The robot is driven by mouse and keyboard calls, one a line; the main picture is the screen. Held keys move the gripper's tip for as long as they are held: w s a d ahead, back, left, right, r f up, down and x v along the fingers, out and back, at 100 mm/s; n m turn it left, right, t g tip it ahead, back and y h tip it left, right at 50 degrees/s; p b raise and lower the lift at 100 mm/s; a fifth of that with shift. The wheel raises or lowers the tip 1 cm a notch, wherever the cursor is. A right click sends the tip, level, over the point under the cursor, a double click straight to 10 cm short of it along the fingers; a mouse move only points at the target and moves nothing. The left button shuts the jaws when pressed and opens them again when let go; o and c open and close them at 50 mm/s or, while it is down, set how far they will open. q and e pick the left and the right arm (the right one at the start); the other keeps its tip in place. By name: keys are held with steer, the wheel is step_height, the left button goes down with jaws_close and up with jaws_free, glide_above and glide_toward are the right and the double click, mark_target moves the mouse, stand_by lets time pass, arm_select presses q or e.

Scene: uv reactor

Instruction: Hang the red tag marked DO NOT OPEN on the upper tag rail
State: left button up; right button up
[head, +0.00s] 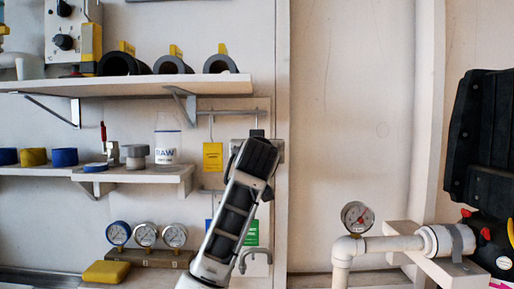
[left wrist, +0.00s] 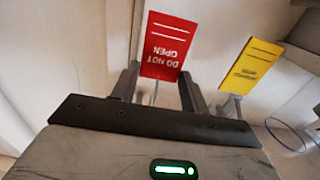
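The red DO NOT OPEN tag (left wrist: 167,45) shows in the left wrist view, its lettering upside down. It stands at the tips of my left gripper (left wrist: 160,70), whose fingers are spread apart on either side of it. A thin hook shows by its lettered end. In the head view my left gripper (head: 257,150) is in front of the upper tag rail (head: 230,112) and hides the red tag. The yellow tag (head: 213,156) hangs on this rail to the left; it also shows in the left wrist view (left wrist: 250,65). My right gripper is out of view.
A lower rail carries a green tag (head: 252,232) and a partly hidden blue one. Shelves (head: 150,86) with rings, a bottle (head: 167,140) and caps stand left. Gauges (head: 145,234) are below. A white pipe (head: 385,243) with a gauge (head: 357,216) is right.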

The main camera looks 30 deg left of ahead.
arm_select(q)
steer(key=o, duration=0.4)
steer(key=shift+o, duration=0.2)
steer(key=shift+s+d, duration=0.1)
steer(key=b+v, duration=0.3)
steer(key=v, duration=1.3)
steer(key=w+d+f+m+h+p, duration=0.1)
steer(key=d+f+m+h, duration=0.2)
steer(key=f, duration=0.8)
steer(key=w+d+f+m+g+h, duration=0.1)
steer(key=d+f+m+h, duration=0.1)
steer(key=f, duration=0.8)
steer(key=w+d+f+m+h+p, duration=0.1)
steer(key=d+f+m+h, duration=0.2)
steer(key=f, duration=0.8)
steer(key=s+d+f+g+h, duration=0.1)
steer(key=s+d+f+h, duration=0.1)
steer(key=s+f, duration=0.8)
steer(key=s+d+f+g+h, duration=0.2)
steer(key=s+d+f, duration=0.2)
steer(key=s+f, duration=0.6)
steer(key=shift+s+f+g+h, duration=0.2)
steer(key=shift+s+g+h, duration=0.15)
steer(key=shift+s, duration=0.55)
